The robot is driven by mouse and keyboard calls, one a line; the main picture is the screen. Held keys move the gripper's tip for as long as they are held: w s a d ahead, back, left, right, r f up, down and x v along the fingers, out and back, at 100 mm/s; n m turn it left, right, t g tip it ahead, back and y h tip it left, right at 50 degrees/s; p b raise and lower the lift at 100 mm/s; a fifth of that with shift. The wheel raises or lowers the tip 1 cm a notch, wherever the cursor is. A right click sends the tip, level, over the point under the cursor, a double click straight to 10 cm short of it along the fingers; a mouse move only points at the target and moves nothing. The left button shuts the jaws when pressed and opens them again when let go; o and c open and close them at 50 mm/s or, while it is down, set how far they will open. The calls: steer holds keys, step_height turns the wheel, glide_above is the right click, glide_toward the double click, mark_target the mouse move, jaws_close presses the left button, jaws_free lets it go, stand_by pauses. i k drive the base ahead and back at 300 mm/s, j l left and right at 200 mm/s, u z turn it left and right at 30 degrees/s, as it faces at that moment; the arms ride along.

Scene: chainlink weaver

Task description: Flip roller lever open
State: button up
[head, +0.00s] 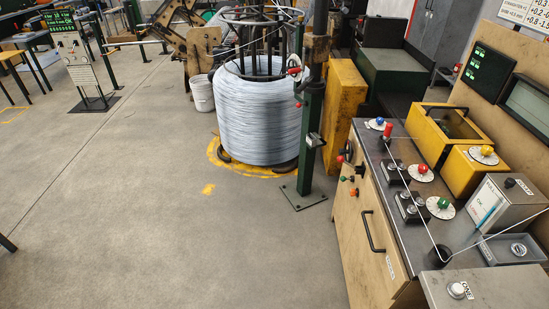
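I cannot tell for certain which part is the roller lever. A lever with an upright red grip (387,131) stands at the far left corner of the dark machine top, beside the white wire (412,187). Two black roller blocks (397,172) and (411,207) sit along the wire's path. Another small red-ended lever (294,71) is on the green post by the wire coil. Whether either lever is open or closed is too small to tell. My gripper is not in view.
A large wire coil (262,118) stands on a yellow floor ring, with a white bucket (202,93) beside it. The machine cabinet (376,240) has a black handle facing the aisle. Yellow boxes (445,128) line its far side. The grey floor (150,200) at left is clear.

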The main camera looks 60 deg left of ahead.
mark_target(341, 159)
steer(key=u, duration=1.55)
steer(key=i+j, duration=0.2)
steer(key=i, duration=0.7)
steer(key=i+j+u, duration=0.15)
steer(key=i, duration=0.75)
steer(key=i+j, duration=0.15)
steer(key=i, duration=0.75)
steer(key=j+u, duration=0.05)
